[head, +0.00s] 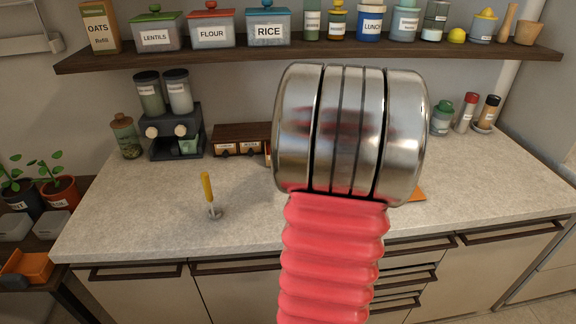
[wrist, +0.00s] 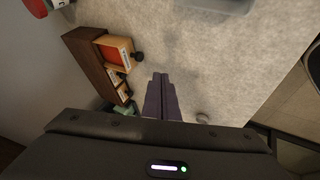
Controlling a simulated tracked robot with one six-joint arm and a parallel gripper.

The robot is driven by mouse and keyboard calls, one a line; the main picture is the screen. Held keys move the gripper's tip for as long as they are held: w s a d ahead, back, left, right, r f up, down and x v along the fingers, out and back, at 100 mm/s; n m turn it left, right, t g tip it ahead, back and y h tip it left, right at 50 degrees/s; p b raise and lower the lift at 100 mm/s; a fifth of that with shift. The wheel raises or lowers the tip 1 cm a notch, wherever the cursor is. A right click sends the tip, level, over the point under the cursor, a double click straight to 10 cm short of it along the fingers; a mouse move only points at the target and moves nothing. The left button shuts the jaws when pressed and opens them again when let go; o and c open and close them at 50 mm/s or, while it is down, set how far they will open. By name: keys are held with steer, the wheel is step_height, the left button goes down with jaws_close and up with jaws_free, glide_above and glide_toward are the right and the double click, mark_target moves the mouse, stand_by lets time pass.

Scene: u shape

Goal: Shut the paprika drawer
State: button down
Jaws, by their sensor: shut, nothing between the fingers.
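A small dark wooden spice cabinet (head: 243,132) stands on the counter against the wall, its right end hidden behind my arm. In the wrist view the cabinet (wrist: 88,62) shows several small labelled drawers. The drawer at its upper end (wrist: 116,50) sticks out well beyond the others, with a dark knob on its front. The labels are too small to read, so I cannot tell by name which is paprika. My gripper (wrist: 161,77) is shut and empty over the counter, to the right of and below the pulled-out drawer, apart from it. The head view hides it.
A mustard-handled tool (head: 208,192) stands on the counter (head: 140,210) at front left. A two-jar dispenser (head: 172,125) is left of the cabinet. Jars (head: 466,112) stand at the right. A loaded shelf (head: 120,60) runs above.

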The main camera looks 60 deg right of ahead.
steer(key=x, duration=0.9)
steer(key=shift+w+f, duration=0.2)
steer(key=shift+f, duration=0.05)
steer(key=shift+w+d, duration=0.65)
steer(key=shift+d, duration=0.3)
steer(key=shift+w+d, duration=0.5)
steer(key=shift+d, duration=0.1)
steer(key=shift+w, duration=0.1)
